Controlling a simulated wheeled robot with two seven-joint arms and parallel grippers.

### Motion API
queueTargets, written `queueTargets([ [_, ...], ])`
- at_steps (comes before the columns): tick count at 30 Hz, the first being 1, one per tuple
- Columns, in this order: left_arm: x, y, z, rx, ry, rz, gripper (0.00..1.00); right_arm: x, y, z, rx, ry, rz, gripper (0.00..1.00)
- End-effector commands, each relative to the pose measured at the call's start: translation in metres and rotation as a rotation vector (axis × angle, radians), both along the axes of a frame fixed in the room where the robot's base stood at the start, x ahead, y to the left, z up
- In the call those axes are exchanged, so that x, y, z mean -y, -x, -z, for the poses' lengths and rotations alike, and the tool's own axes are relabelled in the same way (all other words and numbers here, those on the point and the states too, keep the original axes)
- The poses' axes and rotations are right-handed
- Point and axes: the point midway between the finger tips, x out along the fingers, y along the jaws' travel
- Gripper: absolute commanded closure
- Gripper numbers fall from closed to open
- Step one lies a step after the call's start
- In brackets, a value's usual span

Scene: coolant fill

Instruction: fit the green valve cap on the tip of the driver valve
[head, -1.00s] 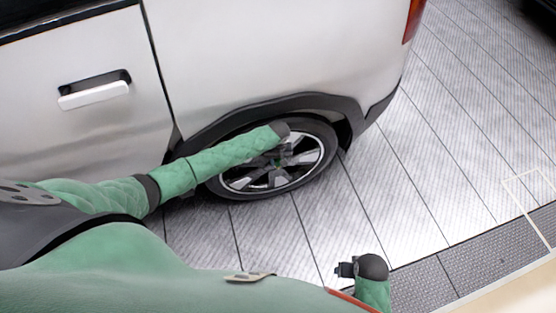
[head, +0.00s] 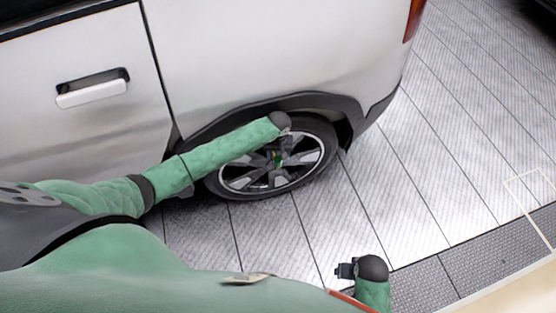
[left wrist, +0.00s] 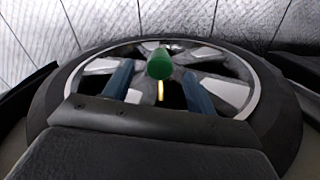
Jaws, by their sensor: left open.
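The green valve cap (left wrist: 159,64) shows in the left wrist view in front of the wheel, between the lines of my two blue-grey fingers, with a visible gap to each. In the head view it is a small green spot (head: 278,161) at the wheel. My left gripper (left wrist: 158,84) is open, pointing at the wheel; in the head view it (head: 279,157) is small and dark. A thin yellow strip (left wrist: 160,91) shows just below the cap; I cannot tell what it is. The valve tip is not clearly visible, so I cannot tell whether the cap sits on it. My right gripper (head: 344,270) is low, away from the wheel.
The wheel (head: 250,178) has silver spokes and a black tyre, under the dark arch (head: 250,106) of a white vehicle (head: 260,55). The ribbed grey floor (head: 430,170) right of the wheel is clear.

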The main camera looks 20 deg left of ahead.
Motion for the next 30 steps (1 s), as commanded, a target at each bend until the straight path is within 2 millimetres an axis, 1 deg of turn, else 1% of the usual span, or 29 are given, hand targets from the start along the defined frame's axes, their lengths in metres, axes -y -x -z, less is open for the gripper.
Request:
queueTargets([
  [3,0.0,0.0,-0.015,0.001,0.001,0.0,0.43,0.0,0.0,0.004,0.0,0.0,0.0,0.35],
  [6,0.0,0.0,-0.024,0.0,-0.001,0.0,0.43,0.0,0.0,0.005,0.0,0.0,0.0,0.35],
  [10,-0.001,0.0,-0.03,0.001,-0.001,-0.001,0.43,0.0,0.0,0.006,0.0,0.0,0.0,0.35],
  [26,0.0,0.0,-0.03,0.0,-0.001,0.0,0.43,0.0,0.0,0.006,0.0,0.0,0.0,0.35],
  [28,0.002,0.003,-0.028,0.0,0.002,0.005,0.43,0.0,0.0,0.006,0.0,0.0,0.0,0.35],
  [30,0.007,0.009,-0.024,0.001,0.011,0.02,0.43,0.0,0.0,0.008,0.0,0.0,0.0,0.35],
])
